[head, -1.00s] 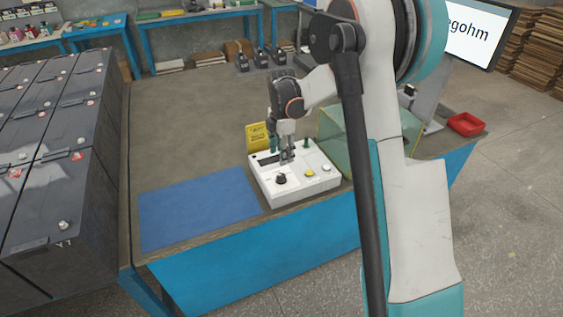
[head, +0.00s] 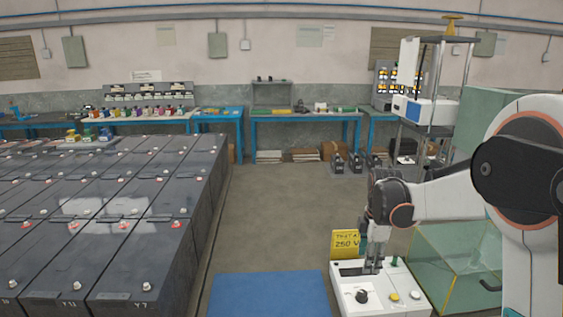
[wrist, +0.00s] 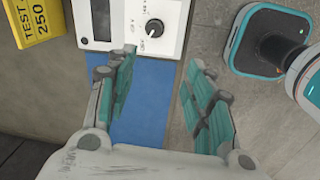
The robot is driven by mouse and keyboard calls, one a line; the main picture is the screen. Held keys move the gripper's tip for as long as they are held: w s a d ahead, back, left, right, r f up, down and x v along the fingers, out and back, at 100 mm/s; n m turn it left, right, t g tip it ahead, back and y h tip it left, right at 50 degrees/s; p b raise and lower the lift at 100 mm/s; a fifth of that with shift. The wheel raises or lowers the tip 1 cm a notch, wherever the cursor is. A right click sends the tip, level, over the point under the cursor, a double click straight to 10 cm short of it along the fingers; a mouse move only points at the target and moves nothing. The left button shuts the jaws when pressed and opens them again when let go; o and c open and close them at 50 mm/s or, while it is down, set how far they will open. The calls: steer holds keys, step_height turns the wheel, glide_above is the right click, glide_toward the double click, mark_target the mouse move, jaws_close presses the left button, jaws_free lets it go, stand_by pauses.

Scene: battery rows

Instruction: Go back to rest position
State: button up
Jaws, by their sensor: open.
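My gripper (head: 373,264) is at the end of my arm, which reaches in from the right in the head view. It hangs pointing down over the white tester box (head: 352,287) with its black knob and yellow button. In the wrist view my gripper (wrist: 160,100) has its two teal-padded fingers spread apart with nothing between them. Beyond them lie part of the tester box (wrist: 163,38) and the blue mat (wrist: 148,92). In the head view I cannot tell whether the fingertips touch the box.
A yellow sign (head: 345,243) stands behind the tester. A clear greenish case (head: 450,262) stands to its right. The blue mat (head: 268,295) lies bare to its left. Rows of dark batteries (head: 115,250) fill the left. Blue tables (head: 305,118) line the back wall.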

steer(key=s+a+r+m+t, duration=0.35)
steer(key=s+r+m, duration=0.45)
steer(key=s+r, duration=0.45)
steer(key=s+a+f+m+t, duration=0.1)
steer(key=s+m, duration=0.3)
steer(key=s, duration=0.4)
steer(key=s+a+f+m+t, duration=0.1)
steer(key=s+a+m+t, duration=0.1)
steer(key=s+m, duration=0.3)
steer(key=shift+s+a+f, duration=0.3)
steer(key=shift+s+f, duration=0.05)
steer(key=shift+s, duration=1.3)
